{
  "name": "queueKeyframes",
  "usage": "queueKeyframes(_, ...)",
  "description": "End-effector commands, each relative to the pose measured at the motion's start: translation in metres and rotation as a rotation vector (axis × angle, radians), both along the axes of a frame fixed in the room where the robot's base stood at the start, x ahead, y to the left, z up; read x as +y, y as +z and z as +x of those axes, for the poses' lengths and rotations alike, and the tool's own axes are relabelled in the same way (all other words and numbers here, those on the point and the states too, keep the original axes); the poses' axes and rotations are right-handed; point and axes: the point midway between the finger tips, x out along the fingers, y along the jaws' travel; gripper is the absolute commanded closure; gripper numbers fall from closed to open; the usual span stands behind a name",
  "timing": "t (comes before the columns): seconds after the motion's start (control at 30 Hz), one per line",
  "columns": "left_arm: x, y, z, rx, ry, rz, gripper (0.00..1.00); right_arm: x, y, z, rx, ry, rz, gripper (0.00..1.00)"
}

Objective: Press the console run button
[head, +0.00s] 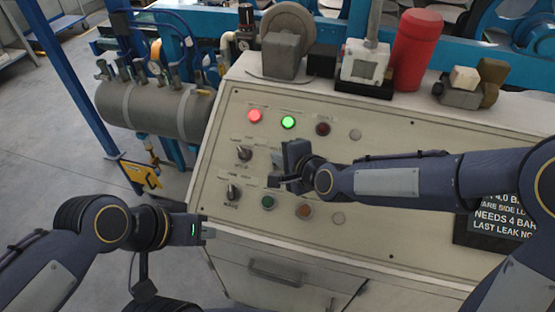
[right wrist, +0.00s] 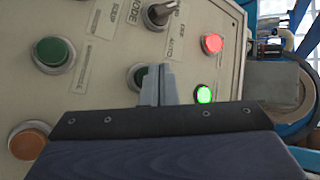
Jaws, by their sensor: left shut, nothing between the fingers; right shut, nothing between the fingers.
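The sloped beige console panel (head: 375,235) carries several buttons, lamps and knobs. My right gripper (head: 283,182) is shut and empty over the panel's middle. In the right wrist view its closed fingers (right wrist: 155,86) partly cover a dark green button (right wrist: 138,74); contact cannot be told. Another green button (head: 268,202) is uncovered and also shows in the wrist view (right wrist: 53,52). An orange button (head: 305,211) sits beside it. The run label is not readable on either green button. My left gripper (head: 211,231) is shut and empty, near the console's lower left edge.
A red lamp (head: 255,115) and a green lamp (head: 288,122) are lit near the top. Two selector knobs, upper (head: 243,153) and lower (head: 232,192), sit at left. A red cylinder (head: 416,50) stands on the console top. A grey tank (head: 155,108) is left of the console.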

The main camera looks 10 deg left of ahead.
Motion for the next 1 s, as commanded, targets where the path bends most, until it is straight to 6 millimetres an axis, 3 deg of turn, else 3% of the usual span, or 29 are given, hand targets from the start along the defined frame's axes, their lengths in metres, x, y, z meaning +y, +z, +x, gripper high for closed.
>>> queueKeyframes(0.47, 0.0, -0.012, 0.0, 0.0, 0.0, 0.0, 1.0, 0.0, -0.008, 0.004, 0.0, -0.001, 0.001, 1.0)
queueKeyframes(1.0, 0.0, -0.013, 0.0, 0.0, 0.0, 0.0, 1.0, 0.0, -0.009, 0.005, 0.0, 0.0, 0.0, 1.0)
